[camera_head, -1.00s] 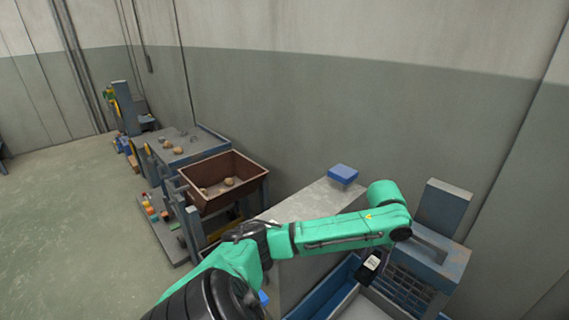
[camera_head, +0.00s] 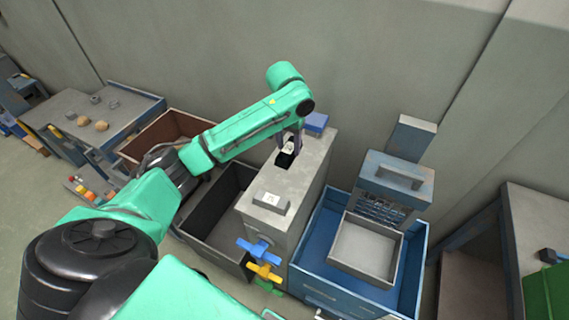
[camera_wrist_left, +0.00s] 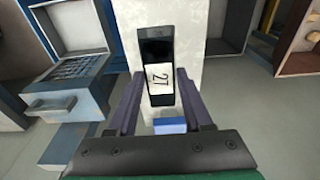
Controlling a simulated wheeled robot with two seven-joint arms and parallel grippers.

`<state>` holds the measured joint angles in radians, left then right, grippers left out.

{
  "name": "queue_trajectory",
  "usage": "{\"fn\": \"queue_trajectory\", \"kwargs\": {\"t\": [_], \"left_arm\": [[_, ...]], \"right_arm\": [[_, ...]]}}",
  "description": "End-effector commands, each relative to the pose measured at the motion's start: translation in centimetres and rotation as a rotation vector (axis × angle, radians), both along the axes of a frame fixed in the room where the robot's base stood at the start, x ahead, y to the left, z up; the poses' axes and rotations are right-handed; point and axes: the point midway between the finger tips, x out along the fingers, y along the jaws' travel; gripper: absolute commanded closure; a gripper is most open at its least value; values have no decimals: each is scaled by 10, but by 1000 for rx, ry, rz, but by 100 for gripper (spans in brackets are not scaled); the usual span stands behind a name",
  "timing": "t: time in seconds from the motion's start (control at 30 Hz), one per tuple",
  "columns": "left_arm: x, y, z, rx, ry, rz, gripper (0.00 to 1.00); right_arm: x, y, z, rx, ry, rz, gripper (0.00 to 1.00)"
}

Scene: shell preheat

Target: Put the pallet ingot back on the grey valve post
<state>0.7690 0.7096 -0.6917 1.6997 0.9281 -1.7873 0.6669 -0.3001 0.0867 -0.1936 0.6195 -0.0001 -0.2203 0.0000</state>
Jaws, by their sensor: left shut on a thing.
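My left gripper (camera_head: 290,148) is shut on a dark ingot (camera_head: 284,160) with a white label, over the top of the grey valve post (camera_head: 311,175). In the left wrist view the ingot (camera_wrist_left: 156,50) lies between the two fingers (camera_wrist_left: 160,75), its label reading like "27", with the pale post top around it. I cannot tell whether the ingot touches the post. A pale block (camera_head: 270,202) sits at the near end of the post top and a blue block (camera_head: 316,121) at its far end. My right gripper is not in view.
Blue and yellow valve handles (camera_head: 259,250) stick out of the post's front. A dark open bin (camera_head: 222,203) stands left of the post. A brown bin stands behind my arm.

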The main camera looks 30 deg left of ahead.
Motion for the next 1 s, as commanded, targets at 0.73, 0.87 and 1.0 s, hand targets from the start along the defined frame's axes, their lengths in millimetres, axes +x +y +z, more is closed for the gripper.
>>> {"fn": "queue_trajectory", "kwargs": {"t": [0.73,0.87,1.0], "left_arm": [[0,2,-102,1,-4,1,100],[0,2,-104,2,-2,1,27],[0,2,-104,2,-2,1,20]], "right_arm": [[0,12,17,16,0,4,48],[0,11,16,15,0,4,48],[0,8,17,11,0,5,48]]}}
